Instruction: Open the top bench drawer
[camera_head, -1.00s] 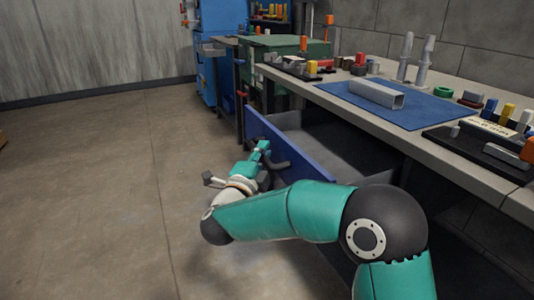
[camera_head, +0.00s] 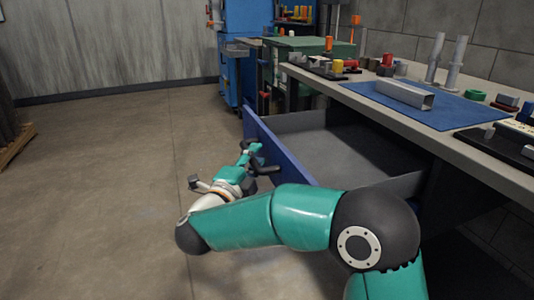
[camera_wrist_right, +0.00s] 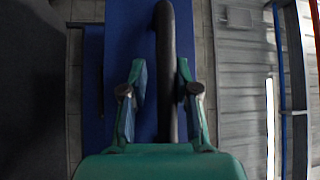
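The top bench drawer stands pulled well out from under the workbench, its blue front (camera_head: 288,166) facing left and its grey inside showing empty in the head view. A dark bar handle (camera_head: 267,169) is on the front. My right gripper (camera_head: 254,153) is at this handle. In the right wrist view the handle (camera_wrist_right: 166,50) runs between the two fingers of the gripper (camera_wrist_right: 162,75), which are drawn in around it; the right finger looks close against the bar, with a narrow gap at the left one. My left gripper is not in view.
The workbench top (camera_head: 372,98) carries a blue mat (camera_head: 455,118) with a grey metal channel (camera_head: 405,95), and several small parts. A green cabinet (camera_head: 300,48) and a blue cabinet (camera_head: 238,75) stand behind. The floor (camera_head: 120,170) to the left is clear.

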